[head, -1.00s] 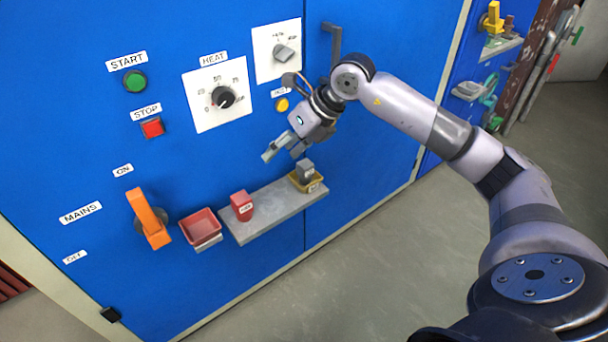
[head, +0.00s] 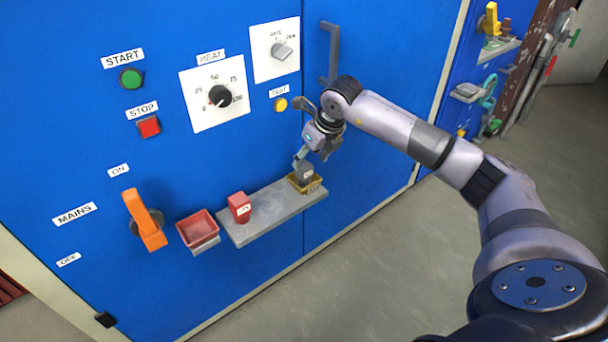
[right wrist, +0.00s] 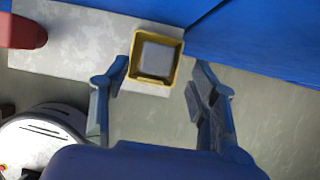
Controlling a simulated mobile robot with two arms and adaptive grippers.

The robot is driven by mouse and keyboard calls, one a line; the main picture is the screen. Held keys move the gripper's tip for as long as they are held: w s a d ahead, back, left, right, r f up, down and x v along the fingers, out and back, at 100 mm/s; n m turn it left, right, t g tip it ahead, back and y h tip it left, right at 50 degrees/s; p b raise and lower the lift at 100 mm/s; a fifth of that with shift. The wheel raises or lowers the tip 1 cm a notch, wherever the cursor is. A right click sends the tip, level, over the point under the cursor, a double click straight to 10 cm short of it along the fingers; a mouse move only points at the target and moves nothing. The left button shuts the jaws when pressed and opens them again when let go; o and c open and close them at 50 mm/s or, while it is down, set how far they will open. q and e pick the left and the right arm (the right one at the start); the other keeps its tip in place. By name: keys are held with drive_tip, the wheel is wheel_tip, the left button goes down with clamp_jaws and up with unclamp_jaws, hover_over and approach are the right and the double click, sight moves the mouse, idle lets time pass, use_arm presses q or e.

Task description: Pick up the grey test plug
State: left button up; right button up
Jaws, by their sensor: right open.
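The grey test plug (head: 305,171) stands in a small yellow holder (head: 314,186) at the right end of the grey shelf. In the right wrist view the plug's square grey top (right wrist: 157,59) shows inside the yellow rim (right wrist: 151,79). My right gripper (head: 303,157) is just above the plug in the head view. In the right wrist view its two fingers (right wrist: 156,88) are open and apart, with the plug lying ahead between their lines. Nothing is held. My left gripper is not in view.
A red plug (head: 239,208) stands on the shelf (head: 265,206), left of the yellow holder. A red tray (head: 198,227) and the orange mains handle (head: 147,220) are further left. The blue cabinet front (head: 350,165) rises right behind the shelf. A vertical grey handle (head: 333,50) is above.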

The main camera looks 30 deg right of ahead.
sight(305, 165)
drive_tip(key=shift+b+x, duration=0.4)
drive_tip(key=shift+x, duration=2.3)
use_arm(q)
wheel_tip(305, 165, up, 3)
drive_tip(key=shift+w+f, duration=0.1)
use_arm(e)
drive_tip(key=shift+a, duration=0.1)
drive_tip(key=shift+c, duration=0.4)
clamp_jaws()
